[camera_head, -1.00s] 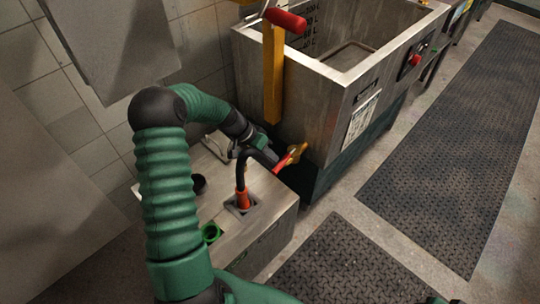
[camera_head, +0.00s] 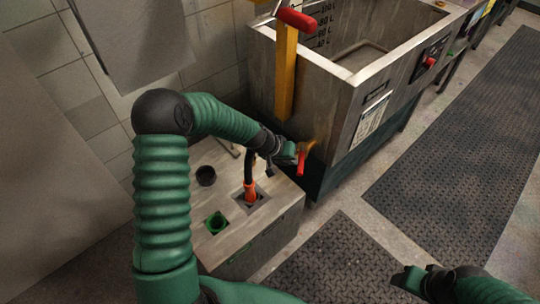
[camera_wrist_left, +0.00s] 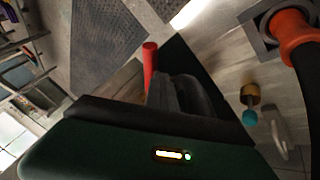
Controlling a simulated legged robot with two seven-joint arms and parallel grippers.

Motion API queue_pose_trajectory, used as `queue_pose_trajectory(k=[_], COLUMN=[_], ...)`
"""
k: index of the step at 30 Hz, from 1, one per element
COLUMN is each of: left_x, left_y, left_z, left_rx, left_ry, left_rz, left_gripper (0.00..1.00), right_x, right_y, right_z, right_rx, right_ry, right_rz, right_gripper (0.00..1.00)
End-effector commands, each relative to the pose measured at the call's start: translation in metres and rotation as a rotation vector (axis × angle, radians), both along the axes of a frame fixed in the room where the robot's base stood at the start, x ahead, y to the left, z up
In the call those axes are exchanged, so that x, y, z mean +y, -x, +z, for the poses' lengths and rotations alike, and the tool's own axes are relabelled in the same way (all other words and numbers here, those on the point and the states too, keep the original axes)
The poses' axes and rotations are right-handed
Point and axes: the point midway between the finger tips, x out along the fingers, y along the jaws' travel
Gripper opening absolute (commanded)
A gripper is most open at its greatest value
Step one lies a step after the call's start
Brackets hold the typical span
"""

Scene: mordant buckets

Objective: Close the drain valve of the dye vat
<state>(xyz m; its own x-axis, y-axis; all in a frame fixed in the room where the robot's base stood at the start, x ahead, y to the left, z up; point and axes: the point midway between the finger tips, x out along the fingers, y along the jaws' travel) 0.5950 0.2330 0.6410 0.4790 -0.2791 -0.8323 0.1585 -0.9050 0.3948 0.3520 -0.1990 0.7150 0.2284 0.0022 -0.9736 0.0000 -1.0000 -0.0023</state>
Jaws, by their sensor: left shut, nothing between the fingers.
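The dye vat (camera_head: 338,105) is a grey metal tank with its top open. Its drain valve has a brass body (camera_head: 312,145) low on the near wall and a red lever (camera_head: 301,164) that hangs nearly straight down. My left gripper (camera_head: 293,154) is shut and empty, right beside the lever on its left; contact is hard to judge. In the left wrist view the red lever (camera_wrist_left: 150,66) stands just beyond the dark fingers (camera_wrist_left: 180,92), which hide its lower part. My right gripper (camera_head: 408,280) is low at the right, away from the vat; its jaws are unclear.
A metal-topped cabinet (camera_head: 222,180) stands in front of the vat, with an orange hose coupling (camera_head: 251,192), a green socket (camera_head: 215,222) and a black cup-like part (camera_head: 206,175). A yellow post with a red grip (camera_head: 297,19) rises beside the vat. Dark mats (camera_head: 450,140) cover the floor.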

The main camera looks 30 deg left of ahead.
Motion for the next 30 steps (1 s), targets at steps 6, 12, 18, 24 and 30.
queue_pose_trajectory(k=[6,12,18,24,30], left_x=[-0.029,-0.047,-0.061,-0.068,-0.071], left_y=[-0.004,-0.009,-0.016,-0.023,-0.028], left_z=[0.004,0.007,0.008,0.006,0.003], left_rx=[0.001,0.002,0.000,-0.003,-0.002], left_ry=[-0.001,-0.003,-0.004,-0.003,-0.001], left_rz=[0.187,0.376,0.560,0.714,0.770], left_gripper=[0.00,0.00,0.00,0.00,0.00], right_x=[0.000,0.000,0.000,0.000,0.000], right_y=[0.000,0.000,0.000,0.000,0.000], right_z=[0.016,0.043,0.077,0.103,0.118], right_rx=[0.000,0.000,0.000,0.000,0.000], right_ry=[0.000,0.000,0.000,0.000,0.000], right_rz=[0.000,0.000,0.000,0.000,0.000], right_gripper=[0.59,0.59,0.59,0.59,0.59])
